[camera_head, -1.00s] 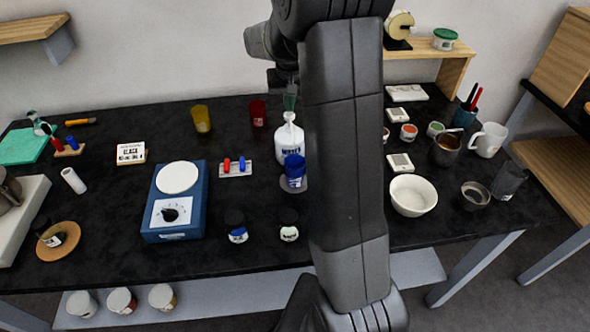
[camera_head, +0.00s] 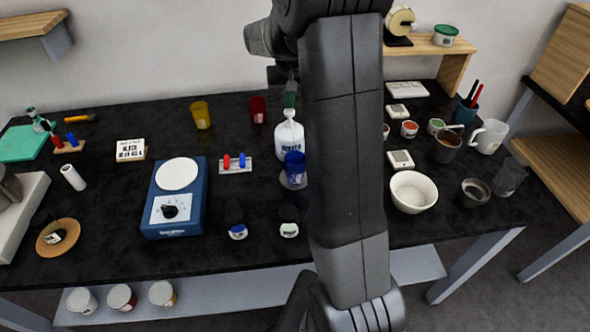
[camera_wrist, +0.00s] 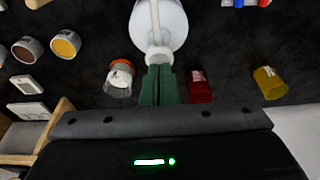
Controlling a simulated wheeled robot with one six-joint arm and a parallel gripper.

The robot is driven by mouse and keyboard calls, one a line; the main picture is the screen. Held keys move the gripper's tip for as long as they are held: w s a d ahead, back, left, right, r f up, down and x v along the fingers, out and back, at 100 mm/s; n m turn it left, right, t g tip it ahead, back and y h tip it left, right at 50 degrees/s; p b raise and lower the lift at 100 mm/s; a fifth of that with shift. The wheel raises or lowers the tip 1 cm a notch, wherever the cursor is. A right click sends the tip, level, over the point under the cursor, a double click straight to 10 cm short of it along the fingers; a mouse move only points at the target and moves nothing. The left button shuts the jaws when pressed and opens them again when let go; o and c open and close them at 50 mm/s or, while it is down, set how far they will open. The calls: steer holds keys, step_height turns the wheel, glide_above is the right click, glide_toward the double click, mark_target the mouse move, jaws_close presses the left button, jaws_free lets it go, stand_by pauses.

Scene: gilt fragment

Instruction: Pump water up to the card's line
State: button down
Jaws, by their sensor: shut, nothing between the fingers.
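The white pump bottle (camera_head: 288,145) stands upright near the middle of the black table, its pump head (camera_head: 289,113) on top. The blue cup (camera_head: 294,163) stands in front of it on a grey disc (camera_head: 291,183). I cannot tell any water level in it. My gripper (camera_head: 289,98) has green fingers and is shut and empty. It is right above the pump head, touching or nearly so. In the wrist view my fingers (camera_wrist: 157,84) are together beside the bottle (camera_wrist: 172,22).
A yellow cup (camera_head: 201,116) and a red cup (camera_head: 257,109) stand behind left. A blue device with a round white plate (camera_head: 177,174) is at left. Two dark-lidded jars, one here (camera_head: 237,230), stand at the front. A white bowl (camera_head: 412,192) is right of my arm.

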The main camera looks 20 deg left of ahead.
steer(key=shift+f+b, duration=0.55)
steer(key=shift+f, duration=0.45)
steer(key=shift+r+p, duration=1)
steer(key=shift+r, duration=0.45)
steer(key=shift+f, duration=0.15)
